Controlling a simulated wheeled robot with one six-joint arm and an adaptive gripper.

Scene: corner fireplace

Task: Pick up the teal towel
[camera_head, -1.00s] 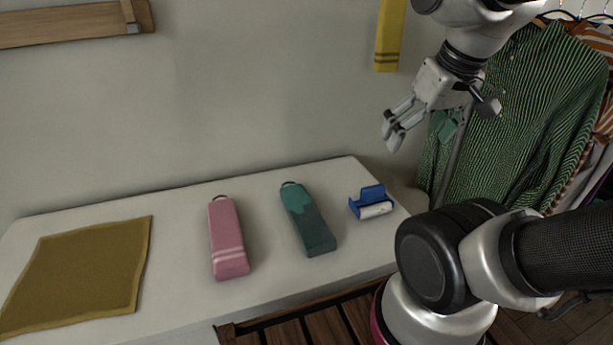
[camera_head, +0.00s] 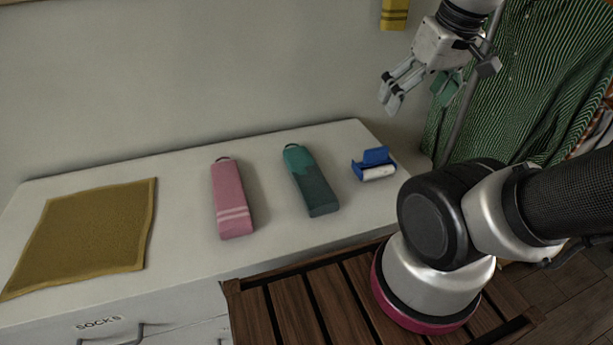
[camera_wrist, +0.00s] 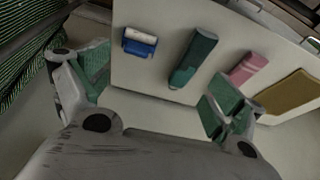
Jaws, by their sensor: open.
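The teal towel (camera_head: 311,181) lies folded long and narrow on the white dresser top, with a small loop at its far end and a darker lower part. In the wrist view the teal towel (camera_wrist: 193,59) lies ahead, between the directions of the two fingers. My gripper (camera_head: 391,94) is open and empty, raised above and to the right of the towel, apart from it. In the wrist view my gripper (camera_wrist: 155,88) shows its two fingers spread wide, with green inner pads.
A pink towel (camera_head: 231,199) lies left of the teal one, and a blue holder with a white roll (camera_head: 374,164) lies right. A mustard cloth (camera_head: 85,238) covers the dresser's left part. A yellow towel (camera_head: 395,13) hangs on the wall. Striped clothes (camera_head: 520,85) hang at right.

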